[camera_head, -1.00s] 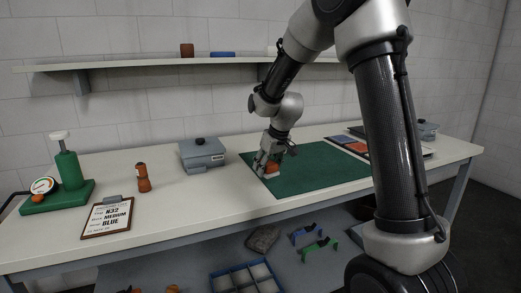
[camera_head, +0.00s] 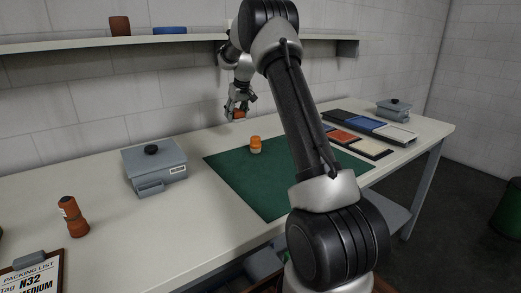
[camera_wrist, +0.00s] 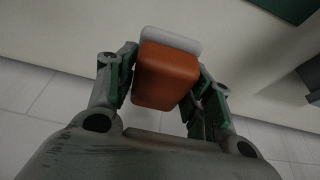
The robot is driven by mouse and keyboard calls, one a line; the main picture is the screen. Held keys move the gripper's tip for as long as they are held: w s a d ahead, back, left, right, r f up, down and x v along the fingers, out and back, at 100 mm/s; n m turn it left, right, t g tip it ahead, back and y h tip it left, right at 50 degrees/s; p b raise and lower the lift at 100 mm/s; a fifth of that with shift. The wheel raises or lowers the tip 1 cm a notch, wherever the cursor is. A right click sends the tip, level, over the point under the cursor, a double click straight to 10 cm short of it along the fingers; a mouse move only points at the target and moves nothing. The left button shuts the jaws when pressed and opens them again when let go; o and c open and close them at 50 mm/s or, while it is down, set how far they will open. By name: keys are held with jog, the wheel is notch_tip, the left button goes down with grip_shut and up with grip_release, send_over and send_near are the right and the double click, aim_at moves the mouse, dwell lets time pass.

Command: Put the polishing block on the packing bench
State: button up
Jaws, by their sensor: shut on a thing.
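My gripper (camera_head: 238,108) is shut on an orange-brown block with a pale layer on one face, which looks like the polishing block (camera_wrist: 168,75). The wrist view shows the block between both fingers. In the head view only a small orange part of the block (camera_head: 239,114) shows below the fingers. My gripper holds it near the bench's back edge, below the wall shelf; its exact height above the top is hard to tell. The long pale bench (camera_head: 105,210) carries a green mat (camera_head: 275,187). No sign confirms that this is the packing bench, though a packing list (camera_head: 35,275) lies on it.
An orange cylinder (camera_head: 255,145) stands on the mat. A grey lidded box (camera_head: 155,168) and a brown bottle (camera_head: 73,217) stand to the left. Coloured trays (camera_head: 358,143) and another grey box (camera_head: 393,109) are at right. The shelf (camera_head: 75,44) overhangs the back.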

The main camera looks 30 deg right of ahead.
send_over(237, 140)
jog(key=s, duration=0.1)
notch_tip(237, 140, down, 4)
jog(key=shift+f, duration=2.85)
jog(key=shift+s+f, duration=0.1)
jog(key=o, duration=1)
jog(key=shift+o, duration=0.2)
